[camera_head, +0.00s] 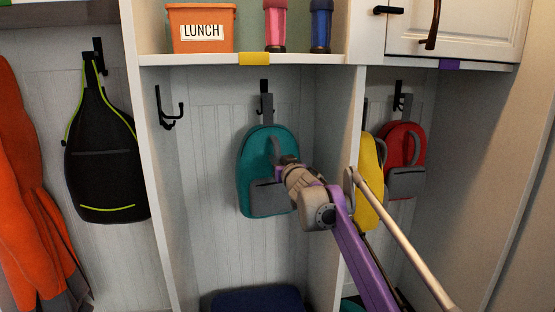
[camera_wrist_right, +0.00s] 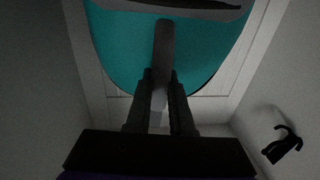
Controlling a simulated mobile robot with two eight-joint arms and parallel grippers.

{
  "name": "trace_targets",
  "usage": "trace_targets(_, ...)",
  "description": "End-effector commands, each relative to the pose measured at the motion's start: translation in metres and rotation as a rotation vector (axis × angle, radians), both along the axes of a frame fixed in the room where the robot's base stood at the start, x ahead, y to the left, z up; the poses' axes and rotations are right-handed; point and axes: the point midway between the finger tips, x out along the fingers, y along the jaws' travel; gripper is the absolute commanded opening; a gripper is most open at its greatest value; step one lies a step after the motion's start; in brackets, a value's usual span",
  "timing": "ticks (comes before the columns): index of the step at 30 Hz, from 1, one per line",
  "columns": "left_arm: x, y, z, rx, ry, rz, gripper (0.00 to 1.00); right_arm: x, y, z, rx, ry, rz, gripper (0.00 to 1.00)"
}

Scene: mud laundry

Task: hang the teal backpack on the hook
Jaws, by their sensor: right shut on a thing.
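The teal backpack (camera_head: 256,150) with a grey front pocket is upright against the back wall of the middle cubby. Its grey top loop (camera_head: 268,108) reaches up to the black hook (camera_head: 264,86) under the shelf; whether the loop is over the hook or only in front of it I cannot tell. My right gripper (camera_head: 284,161) is at the backpack's front, shut on its grey strap. In the right wrist view, the strap (camera_wrist_right: 163,48) runs between my right gripper's fingers (camera_wrist_right: 161,76), and the teal body (camera_wrist_right: 120,50) fills the top. My left gripper is not in view.
A second black hook (camera_head: 168,110) is on the cubby's left side. A black bag (camera_head: 103,160) hangs in the left cubby; yellow (camera_head: 369,185) and red (camera_head: 402,150) backpacks are in the right one. The shelf above holds an orange lunch bin (camera_head: 200,28) and two bottles.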

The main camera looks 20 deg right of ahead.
Motion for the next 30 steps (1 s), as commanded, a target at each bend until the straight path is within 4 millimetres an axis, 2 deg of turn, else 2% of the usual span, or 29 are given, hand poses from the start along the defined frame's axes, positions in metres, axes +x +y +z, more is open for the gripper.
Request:
trace_targets(6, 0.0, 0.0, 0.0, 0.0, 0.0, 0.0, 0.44, 0.0, 0.0, 0.0, 0.001, -0.001, 0.001, 0.0)
trace_targets(7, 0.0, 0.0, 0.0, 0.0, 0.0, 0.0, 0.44, 0.0, 0.0, 0.0, 0.001, -0.001, 0.001, 0.22)
trace_targets(12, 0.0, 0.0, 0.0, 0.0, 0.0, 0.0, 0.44, 0.0, 0.0, 0.0, 0.001, -0.001, 0.001, 0.53)
trace_targets(13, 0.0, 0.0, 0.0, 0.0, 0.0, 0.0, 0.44, 0.0, 0.0, 0.0, 0.001, -0.001, 0.001, 0.56)
trace_targets(22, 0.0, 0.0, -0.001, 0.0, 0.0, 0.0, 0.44, -0.001, 0.0, -0.001, 0.0, 0.0, 0.0, 0.56)
trace_targets(30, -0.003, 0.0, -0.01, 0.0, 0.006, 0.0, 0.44, -0.018, 0.005, -0.003, 0.001, 0.001, 0.0, 0.56)
